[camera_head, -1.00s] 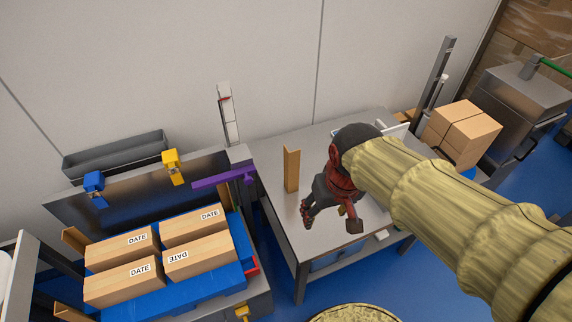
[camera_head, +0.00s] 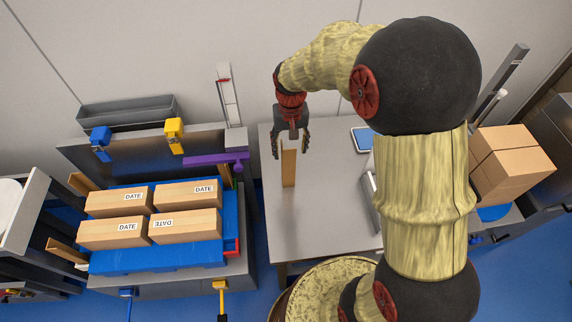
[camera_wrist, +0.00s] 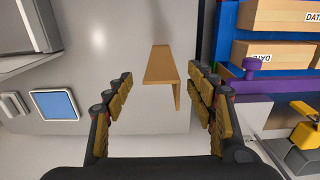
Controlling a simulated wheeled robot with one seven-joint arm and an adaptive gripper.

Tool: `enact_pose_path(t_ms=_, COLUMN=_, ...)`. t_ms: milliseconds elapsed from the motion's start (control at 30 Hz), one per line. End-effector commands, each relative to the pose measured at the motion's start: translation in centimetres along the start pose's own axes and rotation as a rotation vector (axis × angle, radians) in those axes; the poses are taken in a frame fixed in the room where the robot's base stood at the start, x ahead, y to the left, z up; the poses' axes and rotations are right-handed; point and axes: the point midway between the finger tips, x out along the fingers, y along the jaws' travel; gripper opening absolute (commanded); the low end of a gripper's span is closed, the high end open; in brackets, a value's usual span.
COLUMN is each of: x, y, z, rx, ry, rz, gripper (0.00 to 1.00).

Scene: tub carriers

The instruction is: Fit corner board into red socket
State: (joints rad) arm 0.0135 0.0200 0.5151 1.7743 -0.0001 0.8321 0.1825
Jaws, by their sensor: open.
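The corner board (camera_head: 289,168) is a tan, L-shaped upright piece standing on the grey table. In the wrist view it (camera_wrist: 160,64) shows between and beyond the fingers. My gripper (camera_head: 290,149) is open, pointing down over the board's upper end, with one finger on each side. I cannot tell whether either finger touches it. The wrist view shows both fingers (camera_wrist: 161,84) spread apart with nothing clamped. The red socket (camera_head: 231,247) appears as a small red part at the blue pallet's front right corner and looks empty.
Several cartons marked DATE (camera_head: 188,194) lie on the blue pallet (camera_head: 150,257). Tan boards (camera_head: 67,250) stand at its left corners. A purple bar (camera_head: 215,160) and yellow clamp (camera_head: 174,135) are behind. A blue-screened tablet (camera_head: 362,138) lies on the table (camera_head: 330,222).

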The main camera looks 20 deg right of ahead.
Motion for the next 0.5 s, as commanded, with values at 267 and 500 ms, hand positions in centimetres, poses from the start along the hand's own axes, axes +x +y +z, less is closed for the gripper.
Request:
enact_pose_path(t_ms=267, x=2.7, y=0.0, z=0.1, rx=0.001, ry=-0.002, rz=0.0, gripper=0.56)
enact_pose_path(t_ms=500, x=5.8, y=-0.2, z=0.4, rx=0.001, ry=-0.002, rz=0.0, gripper=0.56)
